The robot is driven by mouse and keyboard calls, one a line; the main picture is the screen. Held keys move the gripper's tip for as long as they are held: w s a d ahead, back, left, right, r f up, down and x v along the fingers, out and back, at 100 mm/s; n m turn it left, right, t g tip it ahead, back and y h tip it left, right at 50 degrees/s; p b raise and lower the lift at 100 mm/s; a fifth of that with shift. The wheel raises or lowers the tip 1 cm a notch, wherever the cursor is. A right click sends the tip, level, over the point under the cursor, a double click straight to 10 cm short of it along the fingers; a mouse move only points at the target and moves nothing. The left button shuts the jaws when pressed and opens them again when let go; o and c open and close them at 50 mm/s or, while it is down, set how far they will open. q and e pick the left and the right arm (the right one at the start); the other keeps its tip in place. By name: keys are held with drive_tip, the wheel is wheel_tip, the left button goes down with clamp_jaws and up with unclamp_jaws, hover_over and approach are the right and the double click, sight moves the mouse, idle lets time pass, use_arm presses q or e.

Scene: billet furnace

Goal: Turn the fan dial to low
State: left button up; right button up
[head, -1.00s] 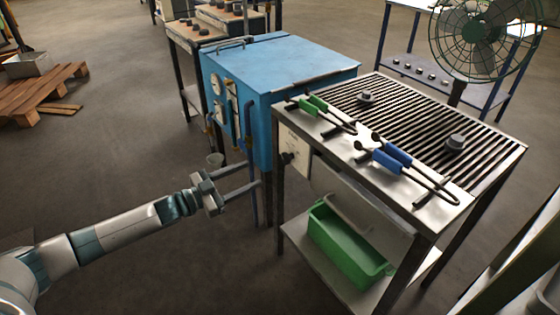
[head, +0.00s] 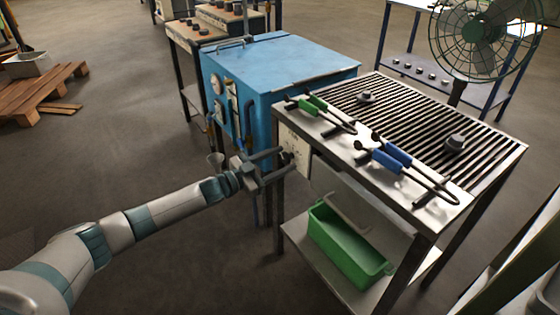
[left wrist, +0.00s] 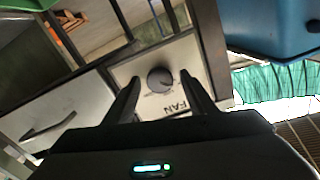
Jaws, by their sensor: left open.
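The fan dial (left wrist: 160,80) is a dark round knob on a pale plate (left wrist: 195,62) marked FAN, seen in the left wrist view. In the head view the plate (head: 297,150) is on the left side of the slatted table, and the dial (head: 289,158) shows small near the fingertips. My left gripper (head: 283,162) is open in front of the plate. In the left wrist view its fingers (left wrist: 160,85) lie either side of the dial, with gaps; I cannot tell whether they reach around it. The dial's setting is too small to read. My right gripper is out of view.
The slatted table (head: 440,205) holds green-handled tongs (head: 318,103), blue-handled tongs (head: 390,158) and dark billets. A green bin (head: 345,245) sits on its lower shelf. A blue furnace (head: 285,65) stands beside it. A fan (head: 480,40) stands behind. Open floor lies left.

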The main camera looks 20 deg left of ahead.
use_arm(q)
drive_tip(key=c, duration=1)
drive_tip(key=shift+c, duration=0.2)
